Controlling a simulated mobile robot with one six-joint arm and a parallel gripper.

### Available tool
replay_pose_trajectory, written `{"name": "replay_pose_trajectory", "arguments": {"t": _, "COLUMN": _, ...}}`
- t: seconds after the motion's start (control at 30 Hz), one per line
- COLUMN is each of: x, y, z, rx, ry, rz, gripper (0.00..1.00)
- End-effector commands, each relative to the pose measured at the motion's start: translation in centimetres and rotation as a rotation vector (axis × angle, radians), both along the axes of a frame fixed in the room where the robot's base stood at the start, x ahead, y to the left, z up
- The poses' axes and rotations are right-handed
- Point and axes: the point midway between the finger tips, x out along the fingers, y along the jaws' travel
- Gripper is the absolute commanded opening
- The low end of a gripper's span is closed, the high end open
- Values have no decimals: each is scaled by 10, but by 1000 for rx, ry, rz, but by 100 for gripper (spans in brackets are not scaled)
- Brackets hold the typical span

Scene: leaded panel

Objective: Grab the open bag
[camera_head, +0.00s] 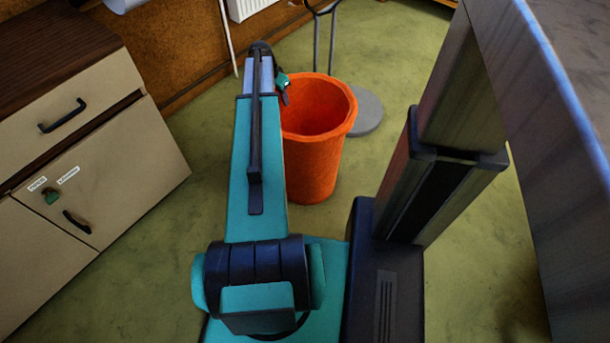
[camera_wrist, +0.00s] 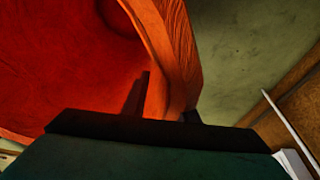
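The open bag is an orange, bucket-shaped container (camera_head: 312,165) standing upright on the green floor, its wide mouth facing up. My gripper (camera_head: 284,90) is at the upper left of its rim. In the wrist view, the bag's red-orange inside (camera_wrist: 75,60) fills the left, and its wall runs down to my gripper (camera_wrist: 164,108). One dark finger shows on the inner side of the wall. A short dark tip shows on the outer side. The fingers are apart with the wall between them. Whether they press on it, I cannot tell.
A cabinet with black handles (camera_head: 95,160) stands at the left. A grey round base with a thin stand (camera_head: 368,112) is right behind the bag. A large grey panel (camera_head: 560,130) fills the right. A white radiator (camera_head: 250,8) is on the back wall. Green floor lies open between the cabinet and my arm.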

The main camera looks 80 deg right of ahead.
Motion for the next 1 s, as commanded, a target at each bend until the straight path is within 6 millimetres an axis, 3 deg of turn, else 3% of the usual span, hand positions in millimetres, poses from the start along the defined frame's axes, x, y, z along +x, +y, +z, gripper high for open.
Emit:
{"name": "replay_pose_trajectory", "arguments": {"t": 0.37, "x": 0, "y": 0, "z": 0, "rx": 0, "ry": 0, "rz": 0, "gripper": 26}}
{"name": "replay_pose_trajectory", "arguments": {"t": 0.53, "x": 0, "y": 0, "z": 0, "rx": 0, "ry": 0, "rz": 0, "gripper": 0}}
{"name": "replay_pose_trajectory", "arguments": {"t": 1.0, "x": 2, "y": 0, "z": 0, "rx": -2, "ry": -4, "rz": 1, "gripper": 0}}
